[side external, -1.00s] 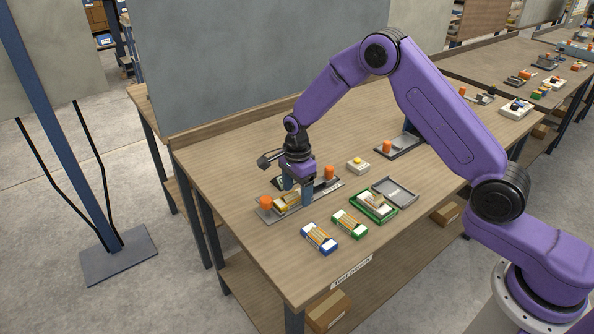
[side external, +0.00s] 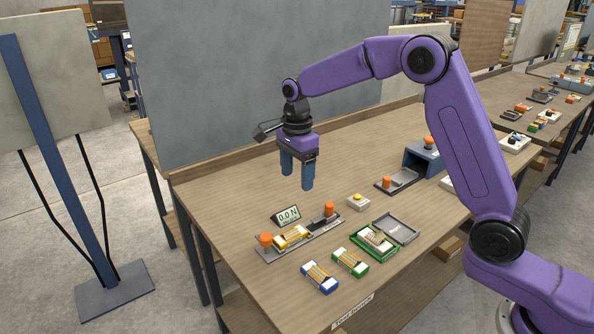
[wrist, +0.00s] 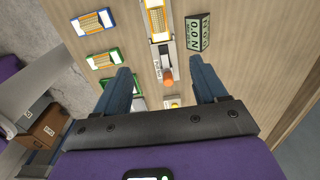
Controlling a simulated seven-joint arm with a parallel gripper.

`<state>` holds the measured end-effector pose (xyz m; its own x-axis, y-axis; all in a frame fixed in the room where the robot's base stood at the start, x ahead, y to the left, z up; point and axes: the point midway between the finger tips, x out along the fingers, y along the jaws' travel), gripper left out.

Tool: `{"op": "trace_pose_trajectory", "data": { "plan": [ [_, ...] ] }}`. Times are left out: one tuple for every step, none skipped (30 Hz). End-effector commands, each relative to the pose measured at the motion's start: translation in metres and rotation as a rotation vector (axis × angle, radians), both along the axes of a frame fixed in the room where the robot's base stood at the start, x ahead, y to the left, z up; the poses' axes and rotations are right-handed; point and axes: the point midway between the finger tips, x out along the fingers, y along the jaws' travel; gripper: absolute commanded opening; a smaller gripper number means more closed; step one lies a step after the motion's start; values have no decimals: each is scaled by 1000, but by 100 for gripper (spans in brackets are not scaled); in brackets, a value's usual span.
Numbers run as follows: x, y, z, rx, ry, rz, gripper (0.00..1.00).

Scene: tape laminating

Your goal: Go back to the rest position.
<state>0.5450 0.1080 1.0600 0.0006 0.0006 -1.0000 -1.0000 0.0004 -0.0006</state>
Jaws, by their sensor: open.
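My gripper (side external: 297,178) is open and empty, raised well above the bench in the side external view. Its two blue fingers point down, apart, with nothing between them. In the wrist view my gripper (wrist: 165,75) shows both fingers spread over the bench. Below it, a yellow-framed piece (side external: 291,237) sits in a grey fixture (side external: 315,238) with orange knobs at its two ends. A small display (side external: 288,216) behind the fixture reads 0.0 N.
A blue piece (side external: 319,277) and a green piece (side external: 350,262) lie in front of the fixture. An open green box (side external: 374,241) with a grey lid (side external: 395,228) is to the right. A yellow-button box (side external: 358,202) and a blue machine (side external: 422,158) stand behind. A grey panel (side external: 250,70) borders the bench's back.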

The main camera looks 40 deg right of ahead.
Motion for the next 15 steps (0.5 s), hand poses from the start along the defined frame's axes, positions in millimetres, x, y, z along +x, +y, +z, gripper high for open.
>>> {"op": "trace_pose_trajectory", "data": {
  "plan": [
    [0, 0, 2, 0, 0, 0, 71],
    [0, 0, 3, 0, 0, 0, 71],
    [0, 0, 3, 0, 1, 0, 71],
    [0, 0, 4, 0, 1, 0, 71],
    [0, 0, 4, 0, 2, 0, 71],
    [0, 0, 4, 0, 2, 0, 71],
    [0, 0, 3, 0, 2, 0, 71],
    [0, 0, 3, 0, 1, 0, 71],
    [-1, 0, 4, 0, 1, 3, 71],
    [-1, 0, 4, 0, 1, 8, 71],
    [-2, 1, 4, 0, 1, 18, 71],
    [-5, 3, 5, 0, 0, 39, 71],
    [-7, 4, 6, 0, -1, 63, 71],
    [-11, 6, 7, 0, -1, 93, 71],
    [-16, 9, 9, 1, -2, 143, 71]
  ]
}}
